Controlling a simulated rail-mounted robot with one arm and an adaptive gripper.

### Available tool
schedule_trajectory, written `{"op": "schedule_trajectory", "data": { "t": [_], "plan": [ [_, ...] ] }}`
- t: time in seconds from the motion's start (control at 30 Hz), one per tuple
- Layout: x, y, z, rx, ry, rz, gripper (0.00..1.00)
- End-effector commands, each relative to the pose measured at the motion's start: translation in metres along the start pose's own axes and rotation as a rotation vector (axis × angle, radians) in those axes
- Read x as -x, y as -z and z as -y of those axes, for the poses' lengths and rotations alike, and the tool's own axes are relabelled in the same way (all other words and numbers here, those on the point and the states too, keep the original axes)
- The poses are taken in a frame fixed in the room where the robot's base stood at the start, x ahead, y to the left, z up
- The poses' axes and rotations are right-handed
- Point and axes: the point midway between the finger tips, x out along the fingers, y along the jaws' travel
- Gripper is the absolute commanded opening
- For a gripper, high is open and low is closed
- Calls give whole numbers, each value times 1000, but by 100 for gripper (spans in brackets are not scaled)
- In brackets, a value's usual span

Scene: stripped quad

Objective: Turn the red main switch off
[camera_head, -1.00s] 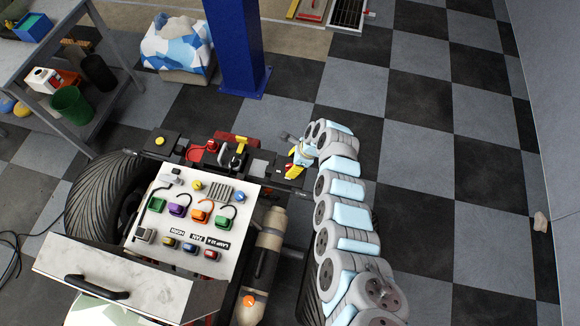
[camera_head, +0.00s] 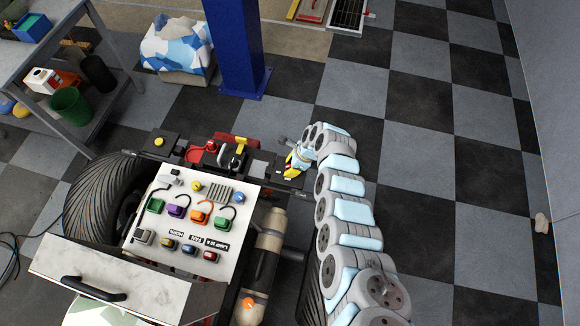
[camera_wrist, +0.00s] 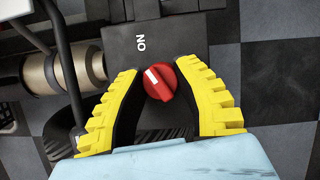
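The red main switch (camera_wrist: 160,82) is a round knob with a white bar, seen in the wrist view on a dark panel (camera_wrist: 185,38). The bar slants from the knob's middle towards its upper left. A white ON label (camera_wrist: 140,43) is above and left of it. My gripper (camera_wrist: 160,70) is open, with its yellow-backed fingers on either side of the knob. A gap shows on the left; the right finger is very close, and I cannot tell if it touches. In the head view my gripper (camera_head: 292,166) is at the right end of the dark front assembly and hides the knob.
A white control panel (camera_head: 150,215) with several coloured connectors stands left of my arm. A tan cylinder (camera_head: 268,245) lies between them. A blue post (camera_head: 238,50) and a grey shelf (camera_head: 120,60) stand behind.

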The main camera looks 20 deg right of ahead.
Motion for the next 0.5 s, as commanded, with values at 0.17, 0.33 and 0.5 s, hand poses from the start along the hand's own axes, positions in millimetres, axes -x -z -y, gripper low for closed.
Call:
{"op": "schedule_trajectory", "data": {
  "t": [0.17,0.33,0.5],
  "plan": [
    [-1,0,0,0,-1,0,0],
    [-2,0,0,16,-6,0,0],
    [-4,1,0,73,-31,-2,0]
  ]
}}
